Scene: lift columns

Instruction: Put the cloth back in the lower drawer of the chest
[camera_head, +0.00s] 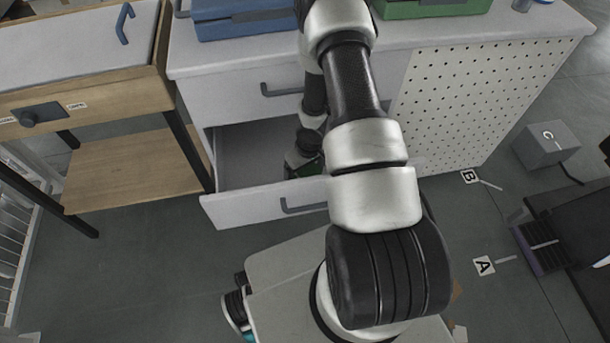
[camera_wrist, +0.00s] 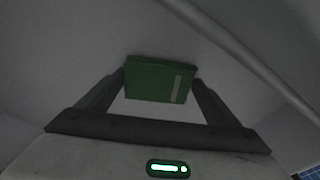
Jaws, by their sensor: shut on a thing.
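The lower drawer (camera_head: 245,210) of the white chest (camera_head: 225,95) is pulled open. My arm reaches down into it from above. My gripper (camera_wrist: 160,82) is shut on a folded green cloth (camera_wrist: 148,80) with a pale stripe, held between the two fingertips. In the head view, a small green part of the cloth (camera_head: 308,168) shows inside the drawer opening, beside the dark end of my arm. My arm hides part of the drawer and most of the cloth there. I cannot tell whether the cloth touches the drawer floor.
The upper drawer (camera_head: 240,88) is shut. A blue case (camera_head: 245,22) and a green case (camera_head: 430,8) stand on the chest top. A wooden bench (camera_head: 85,95) stands to the left. A grey box marked C (camera_head: 546,145) is on the right. The floor left of the drawer is clear.

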